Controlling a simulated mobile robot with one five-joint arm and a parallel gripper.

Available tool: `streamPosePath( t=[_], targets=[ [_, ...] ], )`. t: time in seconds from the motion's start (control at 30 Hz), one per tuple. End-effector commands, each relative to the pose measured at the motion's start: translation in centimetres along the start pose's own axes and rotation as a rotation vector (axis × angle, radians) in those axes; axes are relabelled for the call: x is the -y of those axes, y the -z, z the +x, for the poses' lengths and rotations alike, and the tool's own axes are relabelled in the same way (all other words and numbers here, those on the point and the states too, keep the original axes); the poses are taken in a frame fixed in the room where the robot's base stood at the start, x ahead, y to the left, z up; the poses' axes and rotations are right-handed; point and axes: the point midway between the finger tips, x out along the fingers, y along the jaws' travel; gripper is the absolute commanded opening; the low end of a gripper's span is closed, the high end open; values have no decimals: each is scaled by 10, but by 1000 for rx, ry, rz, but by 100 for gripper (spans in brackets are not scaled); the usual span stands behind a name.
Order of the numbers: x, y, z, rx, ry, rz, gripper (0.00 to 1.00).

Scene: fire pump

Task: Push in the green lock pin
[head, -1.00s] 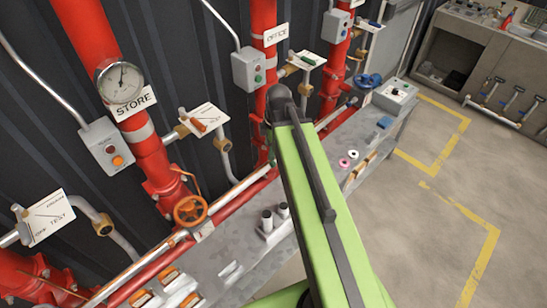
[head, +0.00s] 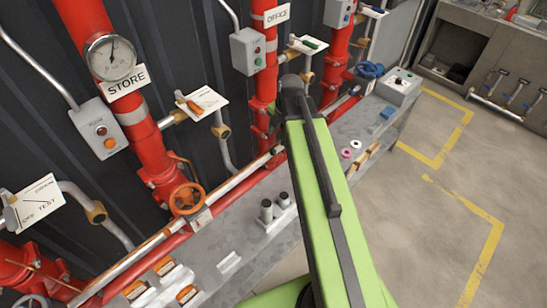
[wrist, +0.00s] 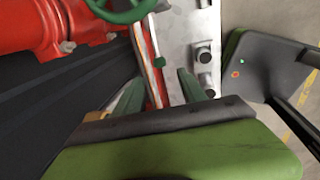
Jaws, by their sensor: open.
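In the wrist view a small green knob (wrist: 160,63), which looks like the green lock pin, sits beside a pale pipe and a red pipe, along the edge of the grey bench. My gripper (wrist: 161,88) is open, its two green fingers apart and nothing between them. The knob shows just beyond the fingertips, roughly in line with the gap; I cannot tell whether they touch or how far in the pin is.
A green handwheel (wrist: 122,8) on red pipework is at the wrist view's top left. Two dark-topped cylinders (head: 275,206) stand on the bench. An orange handwheel (head: 187,198) is on the STORE pipe. Marked floor (head: 440,200) lies open to the right.

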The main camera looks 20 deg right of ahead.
Motion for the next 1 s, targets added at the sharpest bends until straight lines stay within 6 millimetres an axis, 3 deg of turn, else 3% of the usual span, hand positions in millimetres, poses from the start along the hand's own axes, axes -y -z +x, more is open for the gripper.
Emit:
streamPosePath(
  t=[0.03,0.4,0.53,0.8,1.0],
  targets=[
    [2,0,23,0,0,0,49],
    [2,-1,97,0,0,2,49],
    [1,-1,106,0,0,2,49],
    [0,-1,104,0,0,2,49],
    [1,-1,104,1,0,3,22]
  ],
)
